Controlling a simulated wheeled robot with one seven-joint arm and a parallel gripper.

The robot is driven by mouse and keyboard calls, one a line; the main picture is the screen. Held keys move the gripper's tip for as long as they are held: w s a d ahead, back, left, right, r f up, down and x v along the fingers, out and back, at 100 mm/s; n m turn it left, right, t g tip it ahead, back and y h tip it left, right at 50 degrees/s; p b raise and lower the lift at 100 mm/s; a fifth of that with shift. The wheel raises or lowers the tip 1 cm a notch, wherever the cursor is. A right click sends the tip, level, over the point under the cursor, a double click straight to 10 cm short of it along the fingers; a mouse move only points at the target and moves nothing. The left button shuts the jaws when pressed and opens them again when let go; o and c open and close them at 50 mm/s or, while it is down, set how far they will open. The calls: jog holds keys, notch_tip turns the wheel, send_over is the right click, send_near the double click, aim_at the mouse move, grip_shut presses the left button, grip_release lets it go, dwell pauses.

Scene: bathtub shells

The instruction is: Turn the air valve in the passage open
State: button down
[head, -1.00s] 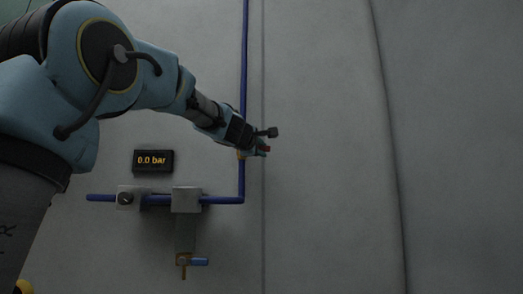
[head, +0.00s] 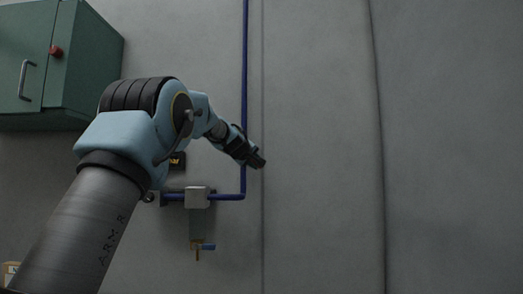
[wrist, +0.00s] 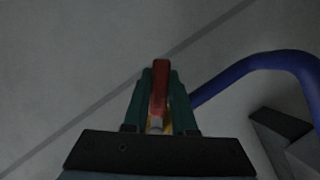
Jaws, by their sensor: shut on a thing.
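In the wrist view, my gripper (wrist: 160,76) is shut on a red lever (wrist: 159,92), with one green finger on each side. A little brass-yellow of the valve shows below the lever, between the fingers; the rest is hidden. In the head view, my gripper (head: 259,161) is beside the upright blue pipe (head: 244,90), just above its lower bend. The lever and valve body cannot be made out there, behind the gripper. The pressure display (head: 178,160) is mostly covered by my arm and cannot be read.
A green cabinet (head: 80,60) with a red knob hangs at upper left. The wall right of the pipe is bare.

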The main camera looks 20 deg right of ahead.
jog(key=shift+w+a+f+m+t+y+p, duration=0.15)
jog(key=shift+w+a+f+m+y+p, duration=0.25)
jog(key=shift+a+m+y+p, duration=0.6)
jog(key=shift+w+a+f+m+t+y+p, duration=0.25)
jog(key=shift+a+f+m+y+p, duration=0.3)
jog(key=shift+m, duration=0.8)
jog(key=shift+w+a+f+m+t+y+p, duration=0.1)
jog(key=shift+w+a+f+m+y+p, duration=0.2)
jog(key=shift+a+m+y+p, duration=0.55)
jog(key=shift+d+m, duration=0.15)
jog(key=shift+m, duration=0.25)
jog(key=c, duration=0.7)
grip_release()
jog(key=shift+r, duration=0.1)
